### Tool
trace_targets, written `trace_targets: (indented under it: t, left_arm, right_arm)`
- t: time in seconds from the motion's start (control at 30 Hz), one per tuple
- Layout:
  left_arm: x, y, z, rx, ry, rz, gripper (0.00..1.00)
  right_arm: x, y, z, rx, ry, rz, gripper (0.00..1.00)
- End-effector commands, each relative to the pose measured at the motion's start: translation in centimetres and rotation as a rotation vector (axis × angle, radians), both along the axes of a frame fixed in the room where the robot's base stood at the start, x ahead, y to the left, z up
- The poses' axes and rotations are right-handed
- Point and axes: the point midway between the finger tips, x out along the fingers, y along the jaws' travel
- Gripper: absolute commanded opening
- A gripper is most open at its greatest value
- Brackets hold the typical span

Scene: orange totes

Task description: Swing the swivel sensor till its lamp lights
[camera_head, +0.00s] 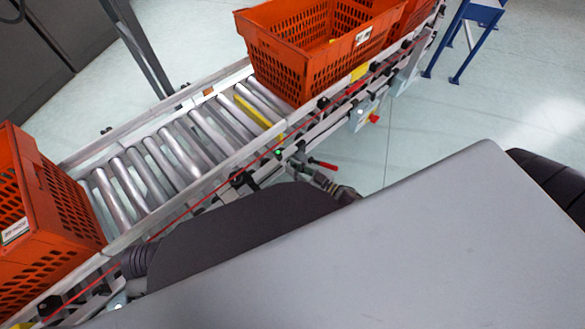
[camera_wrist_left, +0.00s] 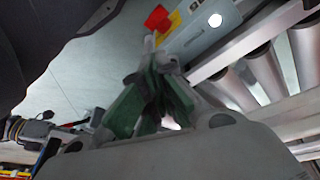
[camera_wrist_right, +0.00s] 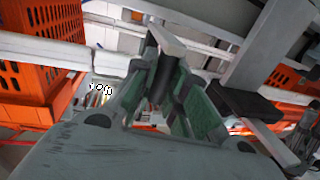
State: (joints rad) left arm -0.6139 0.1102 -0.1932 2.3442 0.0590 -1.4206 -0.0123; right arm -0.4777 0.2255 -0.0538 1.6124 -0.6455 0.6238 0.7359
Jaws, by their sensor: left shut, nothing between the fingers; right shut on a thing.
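My right gripper (camera_wrist_right: 170,85) is shut on a dark piece with a pale grey end (camera_wrist_right: 168,40), which appears to be the swivel sensor. The fingers hide most of it. In the head view my right gripper (camera_head: 322,180) shows small beside the conveyor's near rail, close to a red-tipped lever. My left gripper (camera_wrist_left: 155,90) is shut and empty in the left wrist view. Beyond its tips are a red knob (camera_wrist_left: 158,18) and a grey box (camera_wrist_left: 205,30) with a yellow patch and a white round spot.
The roller conveyor (camera_head: 150,160) runs diagonally through the head view. One orange tote (camera_head: 45,230) stands at its lower left and another (camera_head: 310,50) farther up. Bare rollers lie between them. A blue stand (camera_head: 465,40) is at upper right on open floor.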

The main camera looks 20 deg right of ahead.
Motion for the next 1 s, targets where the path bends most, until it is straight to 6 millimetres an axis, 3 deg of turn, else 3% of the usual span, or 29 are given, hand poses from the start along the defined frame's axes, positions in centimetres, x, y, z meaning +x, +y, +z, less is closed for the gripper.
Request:
trace_targets:
  t: [0.07, 0.1, 0.27, 0.67, 1.0]
  left_arm:
    - [0.0, 0.0, 0.0, 0.0, 0.0, 0.0, 0.0]
    - [0.0, 0.0, 0.0, 0.0, 0.0, 0.0, 0.0]
    - [0.0, 0.0, -0.1, 0.0, 0.001, 0.0, 0.0]
    - [0.0, 0.0, -0.1, 0.001, 0.001, -0.002, 0.0]
    - [0.0, 0.0, -0.1, 0.0, 0.0, -0.001, 0.0]
  right_arm:
    - [0.0, -0.2, -0.2, -0.003, 0.003, -0.004, 0.0]
    - [0.0, -0.2, -0.2, -0.003, 0.003, -0.004, 0.18]
    - [0.0, -0.1, -0.1, -0.002, 0.002, -0.003, 0.37]
    - [-0.1, -0.1, 0.0, -0.001, 0.0, -0.002, 0.37]
    - [-2.0, -1.2, -0.1, -0.003, 0.001, -0.002, 0.37]
